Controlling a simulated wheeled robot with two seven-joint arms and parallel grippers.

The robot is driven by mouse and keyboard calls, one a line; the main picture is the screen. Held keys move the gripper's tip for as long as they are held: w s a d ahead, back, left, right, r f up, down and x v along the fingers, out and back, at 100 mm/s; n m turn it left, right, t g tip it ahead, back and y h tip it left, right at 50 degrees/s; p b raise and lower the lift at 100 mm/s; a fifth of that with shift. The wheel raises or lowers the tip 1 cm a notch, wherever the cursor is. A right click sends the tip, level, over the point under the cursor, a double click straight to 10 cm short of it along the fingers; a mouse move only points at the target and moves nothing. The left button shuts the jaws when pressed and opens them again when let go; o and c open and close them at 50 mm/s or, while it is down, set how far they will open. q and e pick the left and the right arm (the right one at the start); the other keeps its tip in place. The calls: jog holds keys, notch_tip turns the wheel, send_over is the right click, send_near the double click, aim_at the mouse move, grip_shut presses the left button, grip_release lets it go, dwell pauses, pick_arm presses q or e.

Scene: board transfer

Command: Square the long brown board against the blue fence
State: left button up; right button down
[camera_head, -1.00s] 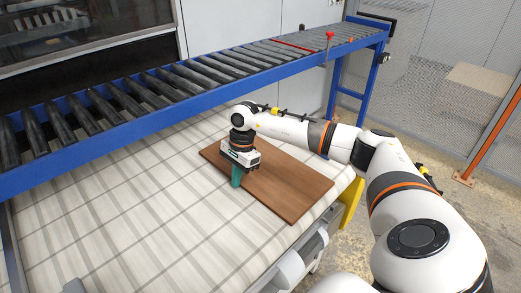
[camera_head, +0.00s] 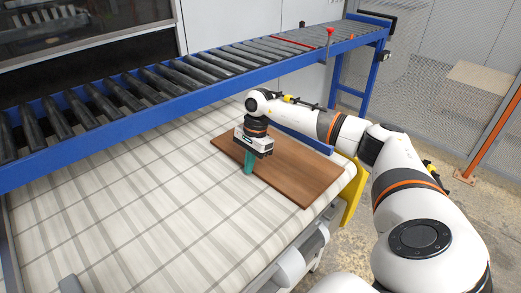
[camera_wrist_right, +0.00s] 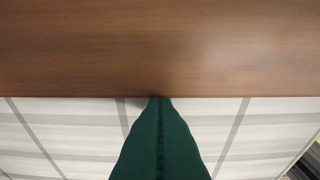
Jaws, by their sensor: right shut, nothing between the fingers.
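The long brown board (camera_head: 300,178) lies flat on the light checked table surface (camera_head: 150,220), towards its right end. My right gripper (camera_head: 248,170) points down at the board's near long edge, with its green fingers shut and empty. In the right wrist view the shut fingers (camera_wrist_right: 160,100) meet or nearly meet the edge of the board (camera_wrist_right: 160,50), near its middle. A short blue bar (camera_head: 318,144), which looks like the fence, shows beyond the board at the right. My arm partly covers the board's far edge, so I cannot tell whether it touches the bar. My left gripper is not in view.
A roller conveyor (camera_head: 165,82) with a blue side rail runs along the table's far side. A yellow bracket (camera_head: 352,192) stands at the table's right end. The left part of the table is clear. A stack of boards (camera_head: 480,88) stands at the back right.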

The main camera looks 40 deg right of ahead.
jog(key=shift+d+b, duration=0.4)
jog(key=shift+d, duration=1)
jog(key=shift+a, duration=0.1)
jog(key=shift+r, duration=0.1)
jog(key=shift+a, duration=0.1)
jog(key=shift+a, duration=0.35)
jog(key=shift+a+p, duration=0.35)
jog(key=shift+a, duration=0.4)
jog(key=a+p+v, duration=0.1)
jog(key=p+v, duration=0.3)
jog(key=v, duration=0.2)
jog(key=shift+a+r, duration=0.2)
jog(key=shift+r, duration=0.3)
